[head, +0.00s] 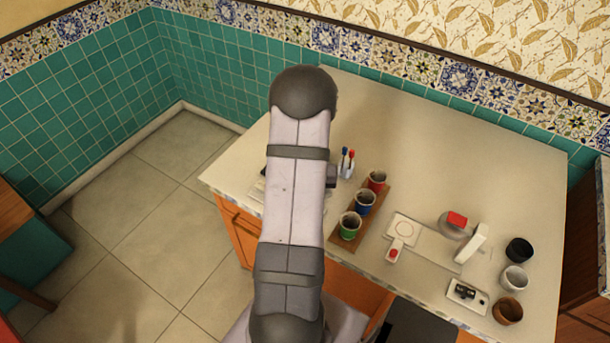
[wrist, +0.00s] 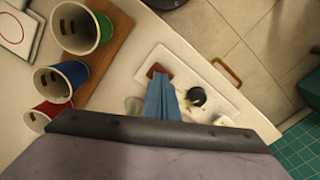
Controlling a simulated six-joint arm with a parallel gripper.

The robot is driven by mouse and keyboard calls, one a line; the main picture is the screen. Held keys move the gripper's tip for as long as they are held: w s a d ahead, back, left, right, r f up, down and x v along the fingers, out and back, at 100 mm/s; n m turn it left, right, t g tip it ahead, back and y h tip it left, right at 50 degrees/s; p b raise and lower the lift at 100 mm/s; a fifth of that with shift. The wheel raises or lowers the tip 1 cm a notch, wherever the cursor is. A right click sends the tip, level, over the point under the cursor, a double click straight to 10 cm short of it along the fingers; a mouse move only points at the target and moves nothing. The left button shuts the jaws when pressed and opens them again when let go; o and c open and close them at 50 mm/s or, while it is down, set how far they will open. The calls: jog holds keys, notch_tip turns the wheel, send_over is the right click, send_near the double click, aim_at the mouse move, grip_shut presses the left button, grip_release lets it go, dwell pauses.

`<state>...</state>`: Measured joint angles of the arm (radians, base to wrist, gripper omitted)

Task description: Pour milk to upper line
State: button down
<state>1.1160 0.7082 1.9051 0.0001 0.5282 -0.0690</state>
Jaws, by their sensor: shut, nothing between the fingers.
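Three cups stand in a row on a wooden board (head: 375,217): green (head: 350,226), blue (head: 365,203) and red (head: 377,180). In the wrist view, the green cup (wrist: 80,28), blue cup (wrist: 62,80) and red cup (wrist: 45,116) are at the left, with dark marks on their inner walls. I cannot make out a milk container. My gripper (wrist: 161,82) is shut and empty, its blue fingers over a white tray (wrist: 222,84), apart from the cups. A red piece (wrist: 158,70) shows at the fingertips; contact is unclear. My arm hides the gripper in the head view.
A black knob-like thing (wrist: 196,96) is by the fingers. A marker holder (head: 346,171) stands near the cups. Further right are a white device (head: 402,230), a red-topped vessel (head: 456,225), and black (head: 518,250), white (head: 514,278) and brown (head: 508,311) cups. The back counter is clear.

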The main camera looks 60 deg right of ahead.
jog(key=shift+f, duration=0.25)
dwell(0.6)
jog(key=shift+f+b, duration=0.65)
jog(key=shift+f, duration=0.05)
jog(key=shift+r, duration=0.2)
dwell(2.2)
notch_tip(320, 180, up, 5)
jog(key=p, duration=0.4)
dwell(0.5)
